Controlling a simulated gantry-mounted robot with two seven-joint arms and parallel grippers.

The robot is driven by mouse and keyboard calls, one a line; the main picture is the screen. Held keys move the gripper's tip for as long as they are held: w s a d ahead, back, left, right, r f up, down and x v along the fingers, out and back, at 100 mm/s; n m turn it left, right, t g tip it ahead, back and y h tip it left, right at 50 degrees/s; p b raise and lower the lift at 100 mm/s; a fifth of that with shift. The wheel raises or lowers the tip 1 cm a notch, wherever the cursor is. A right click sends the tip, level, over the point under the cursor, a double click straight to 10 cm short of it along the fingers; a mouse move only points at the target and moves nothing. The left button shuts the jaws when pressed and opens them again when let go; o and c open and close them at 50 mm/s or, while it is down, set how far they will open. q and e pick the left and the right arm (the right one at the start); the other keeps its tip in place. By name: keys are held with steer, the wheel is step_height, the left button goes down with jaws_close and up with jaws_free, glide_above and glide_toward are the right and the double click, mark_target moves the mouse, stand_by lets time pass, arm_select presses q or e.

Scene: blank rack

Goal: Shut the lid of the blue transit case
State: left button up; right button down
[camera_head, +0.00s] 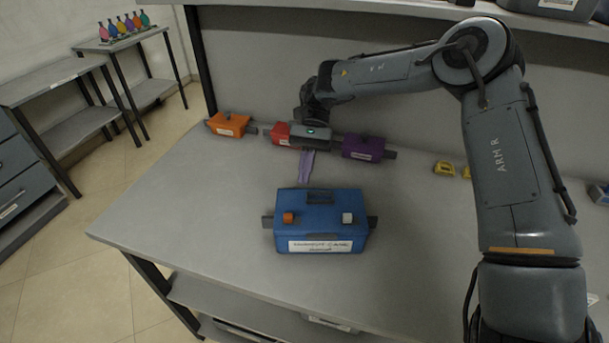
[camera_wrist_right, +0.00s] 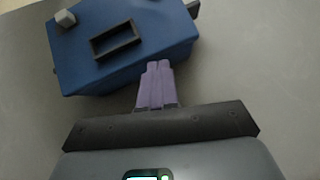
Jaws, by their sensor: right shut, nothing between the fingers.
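The blue transit case (camera_head: 320,237) stands on the grey workbench, with a white handwritten label on its front. Its top looks flat, with no gap visible along the lid; I cannot tell whether the lid is fully closed. An orange block and a pale grey block sit on top, with a dark rectangular handle (camera_head: 320,197) behind them. In the right wrist view the case (camera_wrist_right: 125,62) fills the upper left. My right gripper (camera_head: 307,178) is shut and empty, its lavender fingers (camera_wrist_right: 155,75) pointing down behind the case, apart from it in the head view. My left gripper is out of view.
Behind my right gripper stand an orange case (camera_head: 230,124), a partly hidden red case (camera_head: 279,133) and a purple case (camera_head: 363,149). Small yellow items (camera_head: 444,168) lie to the right. Clear bench surrounds the blue case, and the bench's front edge is close to it.

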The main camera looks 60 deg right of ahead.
steer(key=shift+s+a, duration=0.15)
steer(key=shift+a, duration=0.25)
steer(key=shift+s+a, duration=0.2)
steer(key=shift+a, duration=0.35)
steer(key=shift+s+a, duration=0.15)
steer(key=shift+a, duration=0.5)
steer(key=p, duration=0.3)
glide_toward(300, 191)
steer(key=d, duration=0.1)
steer(key=w+d+r, duration=0.1)
steer(key=d, duration=0.1)
steer(key=d+r, duration=0.1)
steer(key=d, duration=0.1)
steer(key=shift+w, duration=0.4)
